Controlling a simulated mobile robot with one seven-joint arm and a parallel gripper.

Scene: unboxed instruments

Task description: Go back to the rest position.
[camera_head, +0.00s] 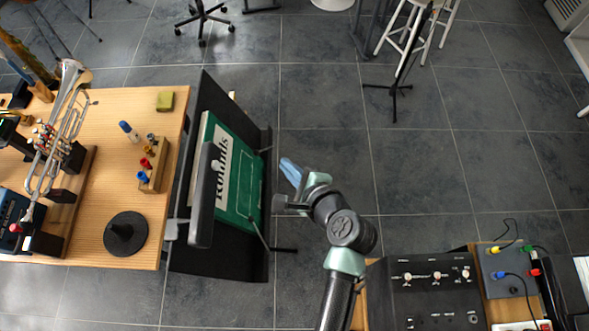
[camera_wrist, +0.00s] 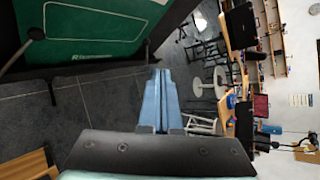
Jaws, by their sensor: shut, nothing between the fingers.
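My gripper (camera_head: 291,171) is at the middle of the head view, at the end of my arm, which comes up from the lower edge. It hangs over the grey tiled floor, just right of a black stand holding a green book (camera_head: 243,190). In the wrist view my gripper's blue fingers (camera_wrist: 160,92) lie together with nothing between them. The green book also shows at the upper left of the wrist view (camera_wrist: 95,35). The gripper appears apart from the book and the stand.
A wooden table (camera_head: 105,85) at the left bears a trumpet (camera_head: 55,135), a small wooden block with coloured pieces (camera_head: 153,165) and a black round base (camera_head: 126,235). A black control box (camera_head: 435,290) stands at the lower right. Open floor lies right of my gripper, with a thin black stand (camera_head: 393,88) farther back.

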